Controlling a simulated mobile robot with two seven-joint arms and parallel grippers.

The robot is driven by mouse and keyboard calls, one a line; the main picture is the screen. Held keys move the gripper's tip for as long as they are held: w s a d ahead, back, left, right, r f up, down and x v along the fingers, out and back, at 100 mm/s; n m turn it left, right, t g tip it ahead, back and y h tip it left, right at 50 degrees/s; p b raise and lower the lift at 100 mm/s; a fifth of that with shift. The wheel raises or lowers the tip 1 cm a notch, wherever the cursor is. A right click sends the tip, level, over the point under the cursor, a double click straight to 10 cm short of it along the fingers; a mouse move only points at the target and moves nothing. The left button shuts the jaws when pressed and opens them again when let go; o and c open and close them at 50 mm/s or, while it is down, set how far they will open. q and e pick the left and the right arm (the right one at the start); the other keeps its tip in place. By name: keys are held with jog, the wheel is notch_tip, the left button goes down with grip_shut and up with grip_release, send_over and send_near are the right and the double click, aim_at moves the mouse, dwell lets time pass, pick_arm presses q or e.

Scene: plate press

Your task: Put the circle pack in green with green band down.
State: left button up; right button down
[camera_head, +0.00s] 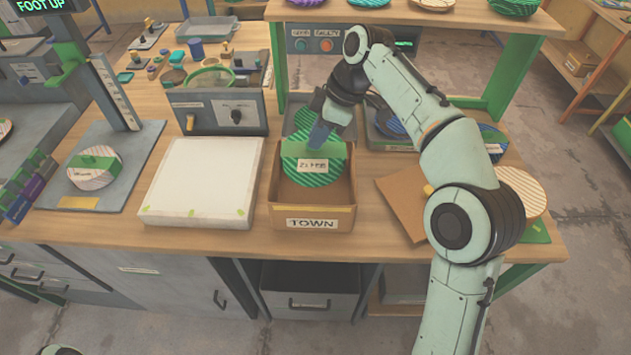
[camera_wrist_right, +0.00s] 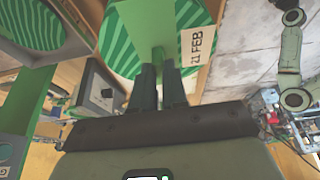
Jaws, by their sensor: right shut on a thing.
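A round pack with green stripes (camera_head: 313,173), a green band and a white label is at the cardboard box marked TOWN (camera_head: 312,222). My right gripper (camera_head: 319,134) is shut on this pack from above, at its band side. The pack overlaps the box opening; I cannot tell whether it touches the box floor. In the right wrist view the pack (camera_wrist_right: 118,45) shows its stripes and a label reading 21 FEB, with the gripper fingers (camera_wrist_right: 160,78) closed at its green band. My left gripper is not in view.
A white slab (camera_head: 198,185) lies left of the box. Further left, a press base holds a pale striped round pack with a green band (camera_head: 95,168). A brown flap (camera_head: 400,200) and a pale round pack (camera_head: 522,190) lie to the right. A green-framed shelf (camera_head: 440,22) stands behind.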

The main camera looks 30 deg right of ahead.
aim_at(335, 149)
notch_tip(335, 149, down, 8)
jog(key=shift+w+f+b, duration=0.1)
jog(key=shift+f+b, duration=0.05)
jog(key=shift+b, duration=0.85)
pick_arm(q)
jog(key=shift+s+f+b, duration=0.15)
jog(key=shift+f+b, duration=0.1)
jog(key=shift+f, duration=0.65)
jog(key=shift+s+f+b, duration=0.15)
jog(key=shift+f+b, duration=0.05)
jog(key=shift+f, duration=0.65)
pick_arm(e)
jog(key=shift+f, duration=2.55)
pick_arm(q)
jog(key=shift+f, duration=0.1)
pick_arm(e)
jog(key=shift+f, duration=0.1)
jog(key=shift+f, duration=0.2)
jog(key=c, duration=1.2)
grip_release()
jog(key=shift+o, duration=0.2)
jog(key=shift+r, duration=0.15)
jog(key=shift+r, duration=0.35)
jog(key=p+v, duration=0.2)
jog(key=v, duration=0.9)
jog(key=shift+d+r, duration=0.15)
jog(key=shift+r, duration=0.2)
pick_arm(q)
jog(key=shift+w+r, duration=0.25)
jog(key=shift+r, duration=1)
